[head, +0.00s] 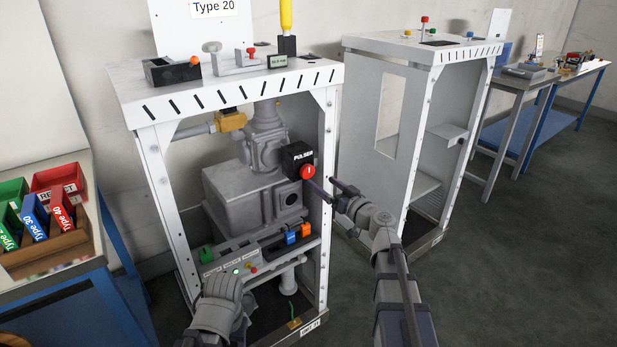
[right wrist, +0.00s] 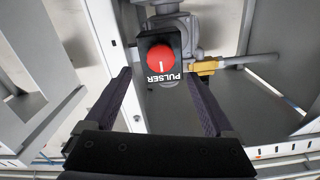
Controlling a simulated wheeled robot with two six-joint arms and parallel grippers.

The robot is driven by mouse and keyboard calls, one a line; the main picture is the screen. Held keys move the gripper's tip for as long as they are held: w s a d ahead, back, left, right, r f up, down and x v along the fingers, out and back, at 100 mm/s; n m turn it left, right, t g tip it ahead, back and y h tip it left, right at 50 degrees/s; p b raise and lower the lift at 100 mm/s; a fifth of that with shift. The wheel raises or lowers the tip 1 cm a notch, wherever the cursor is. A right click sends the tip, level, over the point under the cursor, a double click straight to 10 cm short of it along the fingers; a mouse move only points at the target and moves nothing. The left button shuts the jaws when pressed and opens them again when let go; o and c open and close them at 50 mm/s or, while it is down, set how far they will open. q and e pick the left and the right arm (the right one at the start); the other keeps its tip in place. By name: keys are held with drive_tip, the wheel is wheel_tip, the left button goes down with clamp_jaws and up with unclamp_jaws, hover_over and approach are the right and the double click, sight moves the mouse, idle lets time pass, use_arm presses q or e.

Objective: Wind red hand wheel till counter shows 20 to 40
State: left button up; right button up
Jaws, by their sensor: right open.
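The red hand wheel (head: 308,171) is a round knob with a white mark on the front of a black box (head: 297,153) labelled PULSER, inside the near frame. My right gripper (head: 318,186) is open in front of the wheel. In the right wrist view the wheel (right wrist: 161,63) lies ahead, between the lines of the two dark fingers (right wrist: 156,74). The fingers do not visibly touch it. A small dark display (head: 277,62) sits on top of the frame; its text is too small to read, and I cannot tell whether it is the counter. My left arm shows at bottom left, without visible fingers.
The white frame (head: 150,200) has posts on both sides of the opening. A yellow fitting (head: 231,121) and a lower panel (head: 232,266) are inside. A second frame (head: 375,120) stands at right. A crate of coloured boxes (head: 45,258) is at left. Floor at right is clear.

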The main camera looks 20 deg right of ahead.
sight(309, 173)
drive_tip(key=x, duration=0.7)
drive_tip(key=shift+w, duration=0.1)
drive_tip(key=shift+c, duration=0.3)
drive_tip(key=c, duration=1.3)
